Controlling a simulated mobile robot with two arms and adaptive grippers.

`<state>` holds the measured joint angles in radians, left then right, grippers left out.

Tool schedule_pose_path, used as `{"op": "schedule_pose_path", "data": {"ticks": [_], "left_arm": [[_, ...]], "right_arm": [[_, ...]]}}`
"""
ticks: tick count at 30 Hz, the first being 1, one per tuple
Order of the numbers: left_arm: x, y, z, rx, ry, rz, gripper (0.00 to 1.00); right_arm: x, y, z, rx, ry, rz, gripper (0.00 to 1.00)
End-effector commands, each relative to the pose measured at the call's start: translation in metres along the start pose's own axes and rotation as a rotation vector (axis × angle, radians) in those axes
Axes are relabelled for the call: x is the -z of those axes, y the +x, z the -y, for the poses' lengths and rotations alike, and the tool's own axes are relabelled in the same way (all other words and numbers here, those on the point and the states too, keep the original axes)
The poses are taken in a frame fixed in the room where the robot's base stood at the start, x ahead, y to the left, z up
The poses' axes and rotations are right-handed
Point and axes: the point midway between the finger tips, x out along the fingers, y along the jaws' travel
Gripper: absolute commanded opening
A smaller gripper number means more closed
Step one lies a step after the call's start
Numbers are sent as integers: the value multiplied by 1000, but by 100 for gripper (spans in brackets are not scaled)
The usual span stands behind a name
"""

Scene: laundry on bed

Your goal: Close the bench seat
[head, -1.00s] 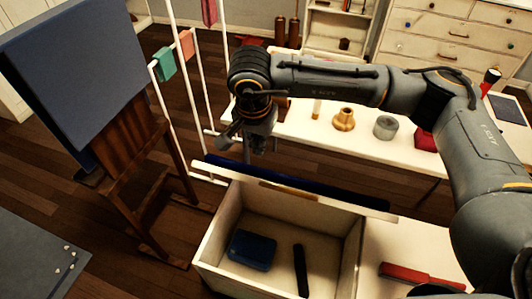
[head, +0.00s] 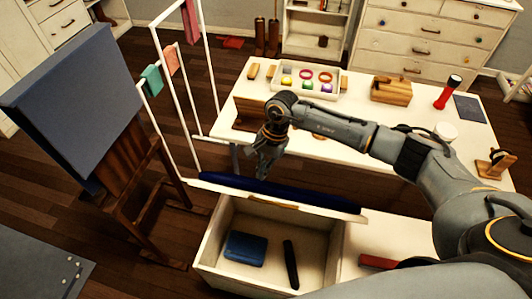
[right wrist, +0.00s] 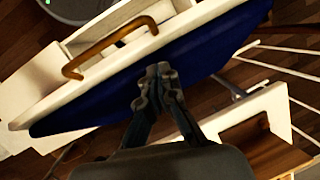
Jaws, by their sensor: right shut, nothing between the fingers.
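The white bench box (head: 213,240) stands open at the bottom of the head view. Its lid is raised along the far side, with a pale inner face, a wooden handle (head: 272,203) and a dark blue cushion (head: 285,192) on its back. The cushion also shows in the right wrist view (right wrist: 215,50), with the handle (right wrist: 110,45) on the lid's far side. My right gripper (head: 262,170) points down behind the lid, on the cushion side. Its fingers (right wrist: 158,78) are shut and empty, close to the cushion; I cannot tell if they touch. My left gripper is out of view.
A blue box (head: 246,248) and a dark long object (head: 291,265) lie inside the bench. A red item (head: 376,262) lies on the bench's right part. A white table (head: 400,140) with several items stands behind. A wooden chair (head: 135,175) and white rack (head: 185,110) are left.

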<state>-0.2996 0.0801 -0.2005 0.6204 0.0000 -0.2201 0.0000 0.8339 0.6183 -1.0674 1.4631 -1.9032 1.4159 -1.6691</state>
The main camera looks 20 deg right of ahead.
Motion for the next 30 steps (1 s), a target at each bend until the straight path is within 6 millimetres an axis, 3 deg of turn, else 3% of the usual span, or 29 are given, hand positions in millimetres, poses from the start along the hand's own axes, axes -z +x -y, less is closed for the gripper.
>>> {"op": "schedule_pose_path", "data": {"ticks": [4, 10, 24, 30], "left_arm": [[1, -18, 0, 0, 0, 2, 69], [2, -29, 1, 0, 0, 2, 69], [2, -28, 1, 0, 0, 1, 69], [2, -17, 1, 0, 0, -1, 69]], "right_arm": [[-12, 20, 1, -2, -3, 3, 0], [-26, 38, 0, -1, -1, 1, 0], [-28, 44, 0, 1, -1, -1, 0], [-29, 54, -2, 0, -2, -1, 0]]}}
